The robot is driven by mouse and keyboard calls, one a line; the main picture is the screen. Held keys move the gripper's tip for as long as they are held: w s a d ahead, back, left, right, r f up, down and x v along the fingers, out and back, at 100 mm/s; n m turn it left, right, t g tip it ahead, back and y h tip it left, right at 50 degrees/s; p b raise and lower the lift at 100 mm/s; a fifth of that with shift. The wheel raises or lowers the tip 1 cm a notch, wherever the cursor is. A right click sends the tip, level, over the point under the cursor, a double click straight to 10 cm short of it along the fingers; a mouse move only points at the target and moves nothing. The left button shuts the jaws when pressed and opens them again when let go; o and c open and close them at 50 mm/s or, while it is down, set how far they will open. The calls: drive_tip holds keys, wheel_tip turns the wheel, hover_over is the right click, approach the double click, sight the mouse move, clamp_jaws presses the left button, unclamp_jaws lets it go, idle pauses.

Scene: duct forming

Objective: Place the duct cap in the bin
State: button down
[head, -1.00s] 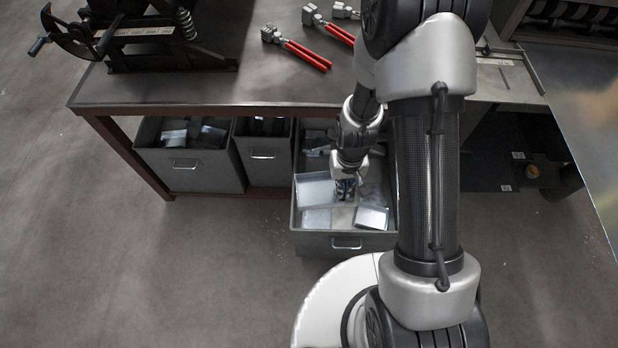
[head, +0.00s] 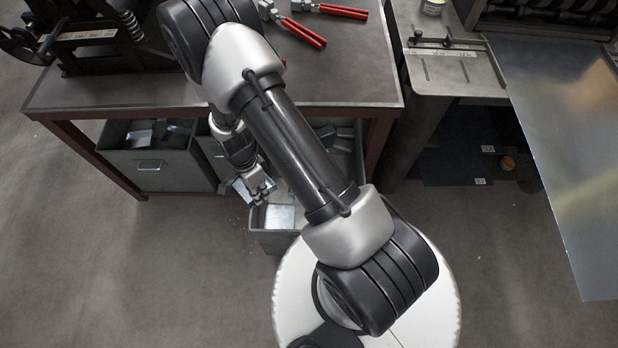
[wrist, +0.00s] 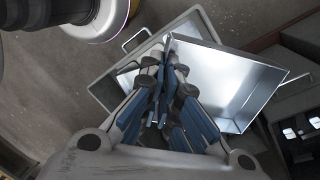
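The duct cap (wrist: 228,80), a shiny open sheet-metal box, fills the middle right of the wrist view. My gripper (wrist: 166,72), with blue finger pads, appears shut on the cap's near left wall. In the head view my gripper (head: 264,192) is low in front of the workbench, with the cap (head: 241,189) showing as a small bright piece at its left. The cap is tilted and above the left edge of a pulled-out grey bin (head: 268,243). The arm hides much of that bin.
Another bright metal piece (head: 280,217) lies in the pulled-out bin. A grey bin (head: 150,170) with dark pieces stands under the workbench (head: 340,88). Red-handled tools (head: 304,33) lie on top. A large metal sheet (head: 575,150) is at right. Floor at left is clear.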

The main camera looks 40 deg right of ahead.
drive_tip(key=w+f+m+t+y+b, duration=0.2)
drive_tip(key=f+m, duration=0.3)
drive_tip(key=m, duration=0.7)
drive_tip(key=w+f+m+t+y+b, duration=0.2)
drive_tip(key=w+f+m, duration=0.3)
drive_tip(key=m, duration=0.7)
drive_tip(key=shift+d+f+t, duration=0.15)
drive_tip(key=shift+d+t, duration=0.15)
drive_tip(key=shift+t, duration=0.1)
wheel_tip(320, 180, down, 20)
drive_tip(key=b, duration=0.7)
drive_tip(key=shift+r+b, duration=0.25)
drive_tip(key=shift+b, duration=0.05)
drive_tip(key=c, duration=2.3)
unclamp_jaws()
drive_tip(key=shift+f, duration=0.15)
drive_tip(key=shift+o, duration=1.1)
